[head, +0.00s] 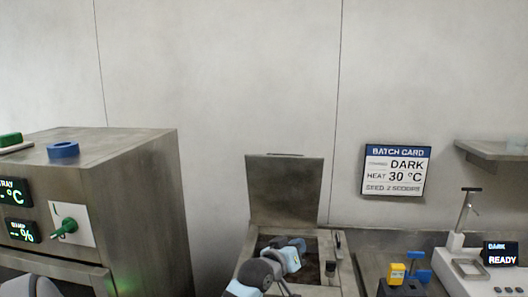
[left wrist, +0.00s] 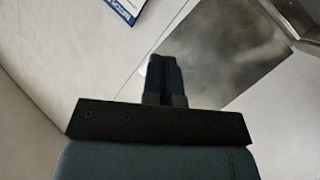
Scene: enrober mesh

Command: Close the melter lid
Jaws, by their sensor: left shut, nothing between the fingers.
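The melter lid (head: 285,190) is a flat grey metal plate. It stands raised, nearly upright, at the back of the melter box (head: 336,262), whose top is open with a dark inside. In the left wrist view the lid (left wrist: 235,65) is a grey panel at the upper right. My left gripper (head: 298,243) is over the melter opening, in front of the lid's lower part. In the left wrist view its fingers (left wrist: 163,70) are together with nothing between them. I cannot tell whether they touch the lid. My right gripper is not in view.
A large steel cabinet (head: 155,200) with a green knob (head: 66,227) stands at the left. A batch card (head: 395,171) hangs on the wall. Right of the melter are yellow and blue small items (head: 398,272) and a white device (head: 470,270) with a READY display.

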